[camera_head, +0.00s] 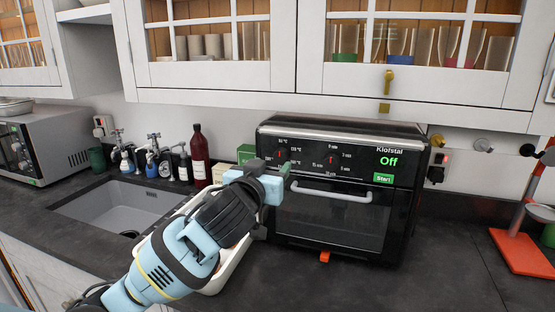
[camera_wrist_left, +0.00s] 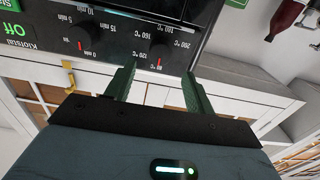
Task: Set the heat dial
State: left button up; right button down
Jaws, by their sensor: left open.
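The black oven (camera_head: 405,215) stands on the counter, with a display reading "Off" and a green Start button. Its heat dial (camera_head: 281,156) is at the left of the panel, and a timer dial (camera_head: 333,160) is to its right. In the upside-down left wrist view the heat dial (camera_wrist_left: 158,50) has a red mark near the lowest temperature label in that picture. My left gripper (camera_head: 284,169) is open in front of the heat dial. In the wrist view its green fingers (camera_wrist_left: 157,82) stand apart on either side of the dial's line. I cannot tell whether they touch it. My right gripper is out of view.
The oven door has a grey handle (camera_head: 333,192) below the dials. A white tray (camera_head: 232,262) lies under my left arm. A sink (camera_head: 115,208), taps and bottles (camera_head: 199,155) are to the left. Glazed cabinets (camera_head: 210,75) hang above. An orange-based stand (camera_head: 520,252) is at right.

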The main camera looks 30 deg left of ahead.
aim_at(279, 157)
pick_arm(q)
jog(key=shift+x, duration=2.8)
jog(key=shift+c, duration=0.4)
jog(key=c, duration=0.9)
